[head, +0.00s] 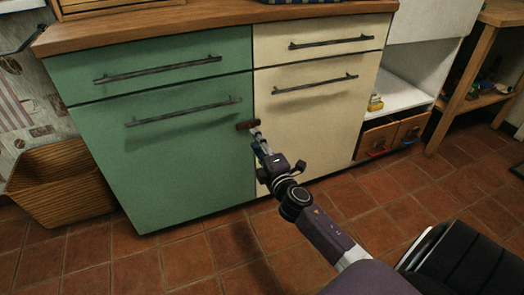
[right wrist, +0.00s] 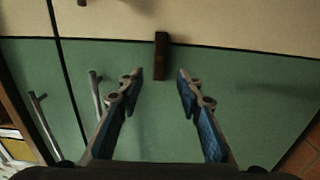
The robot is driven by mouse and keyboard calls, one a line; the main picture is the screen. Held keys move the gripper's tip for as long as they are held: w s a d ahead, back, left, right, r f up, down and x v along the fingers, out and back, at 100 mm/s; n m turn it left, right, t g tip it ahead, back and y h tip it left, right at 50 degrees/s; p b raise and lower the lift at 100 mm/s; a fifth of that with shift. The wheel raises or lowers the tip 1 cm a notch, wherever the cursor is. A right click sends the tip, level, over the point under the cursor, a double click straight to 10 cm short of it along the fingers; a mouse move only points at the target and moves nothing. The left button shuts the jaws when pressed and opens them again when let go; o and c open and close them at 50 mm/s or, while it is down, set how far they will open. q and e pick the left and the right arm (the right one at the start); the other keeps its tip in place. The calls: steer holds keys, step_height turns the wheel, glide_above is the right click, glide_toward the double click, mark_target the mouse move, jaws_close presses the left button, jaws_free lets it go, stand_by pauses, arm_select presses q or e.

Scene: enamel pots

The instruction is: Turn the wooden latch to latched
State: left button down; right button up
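The wooden latch (head: 243,126) is a small dark brown bar at the seam between the green door and the cream door. It lies roughly level across the seam, mostly over the green side. In the right wrist view the latch (right wrist: 160,57) shows between and just beyond the fingertips. My right gripper (head: 257,135) is in front of the cabinet at the latch. In its wrist view the gripper (right wrist: 159,76) is open, one finger on each side of the latch, with gaps on both sides. My left gripper is in neither view.
The green door (head: 165,165) and cream door (head: 310,115) have dark bar handles, with drawers above them. A wicker basket (head: 62,185) stands on the tiled floor at left. An open shelf (head: 400,95) and wooden drawers (head: 392,133) are at right.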

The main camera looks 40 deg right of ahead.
steer(key=shift+v, duration=2.5)
steer(key=shift+a, duration=0.15)
